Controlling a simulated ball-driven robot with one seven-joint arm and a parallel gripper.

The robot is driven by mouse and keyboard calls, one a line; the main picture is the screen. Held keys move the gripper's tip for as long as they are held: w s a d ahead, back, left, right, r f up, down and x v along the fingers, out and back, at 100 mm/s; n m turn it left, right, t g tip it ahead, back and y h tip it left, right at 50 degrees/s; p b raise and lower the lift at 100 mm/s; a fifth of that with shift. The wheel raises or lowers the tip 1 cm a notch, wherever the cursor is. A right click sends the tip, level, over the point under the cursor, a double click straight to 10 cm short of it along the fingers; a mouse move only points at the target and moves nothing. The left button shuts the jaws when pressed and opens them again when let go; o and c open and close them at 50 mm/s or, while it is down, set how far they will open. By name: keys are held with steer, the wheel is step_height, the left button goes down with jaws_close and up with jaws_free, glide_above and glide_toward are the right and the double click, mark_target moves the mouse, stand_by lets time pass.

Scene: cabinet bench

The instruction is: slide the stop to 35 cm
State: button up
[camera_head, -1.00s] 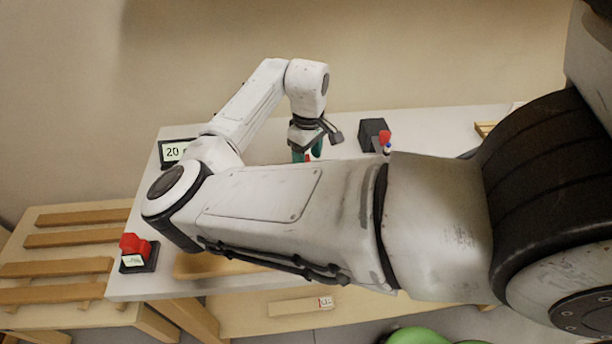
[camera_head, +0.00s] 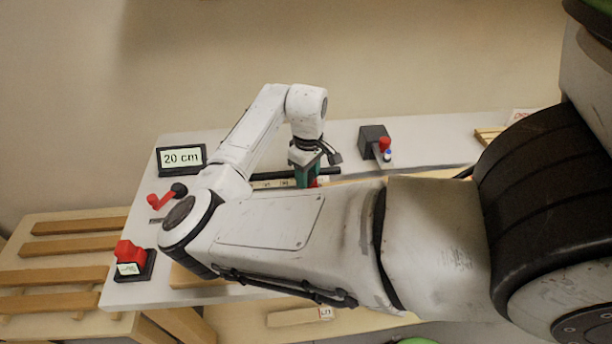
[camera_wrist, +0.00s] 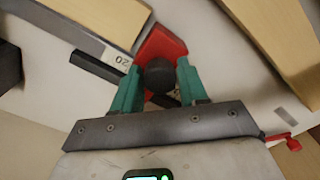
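The stop (camera_wrist: 163,45) is a red block with a round black knob (camera_wrist: 159,75) on top, seen in the wrist view. It sits beside a pale scale strip (camera_wrist: 117,59) marked 20. My gripper (camera_wrist: 160,68) has teal fingers, one on each side of the knob. They look open, with narrow gaps; contact is hard to judge. In the head view my gripper (camera_head: 307,180) is low at the rail (camera_head: 268,177), and only a bit of red shows beside it. The display (camera_head: 181,158) reads 20 cm.
A dark box (camera_head: 373,140) with a red knob stands right of my gripper. A red-handled crank (camera_head: 160,200) and a red switch (camera_head: 131,257) are at the bench's left end. My arm hides much of the bench front (camera_head: 130,292).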

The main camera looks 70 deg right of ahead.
steer(key=c, duration=0.4)
steer(key=shift+w+a+p, duration=0.1)
steer(key=shift+w+a, duration=0.35)
steer(key=shift+w, duration=0.65)
steer(key=shift+w+a+p, duration=0.15)
steer(key=shift+w+a, duration=0.3)
steer(key=shift+w, duration=0.6)
steer(key=shift+w+a+p, duration=0.1)
steer(key=shift+w+a, duration=0.35)
steer(key=shift+w, duration=0.65)
steer(key=shift+c, duration=0.2)
steer(key=shift+w+a, duration=0.45)
steer(key=shift+w, duration=0.6)
steer(key=shift+w+a, duration=0.45)
steer(key=shift+w, duration=0.65)
steer(key=shift+w+a, duration=0.45)
steer(key=shift+w, duration=0.6)
steer(key=shift+w+a+p, duration=0.2)
steer(key=shift+w+p, duration=0.15)
steer(key=shift+w, duration=0.1)
steer(key=o, duration=0.9)
steer(key=shift+c, duration=0.2)
steer(key=shift+r, duration=0.1)
